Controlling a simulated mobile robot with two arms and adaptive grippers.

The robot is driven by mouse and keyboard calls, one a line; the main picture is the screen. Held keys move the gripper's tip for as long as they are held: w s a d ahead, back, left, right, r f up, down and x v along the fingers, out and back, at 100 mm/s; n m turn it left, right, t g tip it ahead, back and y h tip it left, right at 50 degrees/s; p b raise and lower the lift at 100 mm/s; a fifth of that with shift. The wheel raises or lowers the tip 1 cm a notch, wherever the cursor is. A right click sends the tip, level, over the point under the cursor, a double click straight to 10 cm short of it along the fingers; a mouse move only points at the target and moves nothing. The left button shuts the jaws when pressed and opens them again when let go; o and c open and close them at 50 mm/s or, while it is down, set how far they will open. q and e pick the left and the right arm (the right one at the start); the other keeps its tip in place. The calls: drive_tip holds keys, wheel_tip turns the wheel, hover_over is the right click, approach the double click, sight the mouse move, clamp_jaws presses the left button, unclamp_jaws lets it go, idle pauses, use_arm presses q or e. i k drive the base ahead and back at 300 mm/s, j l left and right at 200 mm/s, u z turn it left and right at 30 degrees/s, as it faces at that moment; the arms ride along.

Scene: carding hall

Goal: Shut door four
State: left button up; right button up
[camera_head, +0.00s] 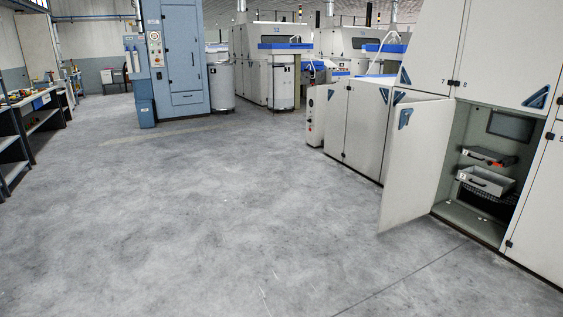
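A pale grey cabinet door (413,165) stands wide open at the right, swung out over the floor. It has a dark blue triangular handle (405,118) near its top. No number is readable on it, so I cannot tell whether it is door four. Behind it the compartment (454,150) is exposed, with two pull-out trays inside, an upper one (481,157) and a lower one (486,181). The neighbouring doors (366,125) to its left look closed. Neither of my grippers is in view.
Wide grey concrete floor (200,220) is clear in front of the machine. A workbench (38,98) runs along the left edge. A tall blue cabinet (184,60) and more machines (285,60) stand at the back.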

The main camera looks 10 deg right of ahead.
sight(417, 150)
drive_tip(key=i+u, duration=0.2)
drive_tip(key=i, duration=2.3)
drive_tip(key=i+z, duration=0.1)
drive_tip(key=i, duration=0.6)
drive_tip(key=i+j+z, duration=0.1)
drive_tip(key=i, duration=0.55)
drive_tip(key=i+z, duration=0.3)
drive_tip(key=z, duration=0.15)
drive_tip(key=i+j+z, duration=0.1)
drive_tip(key=i+z, duration=0.2)
drive_tip(key=z, duration=0.15)
drive_tip(key=i+j+z, duration=0.2)
drive_tip(key=z, duration=0.2)
drive_tip(key=i+j+z, duration=0.3)
drive_tip(key=z, duration=0.15)
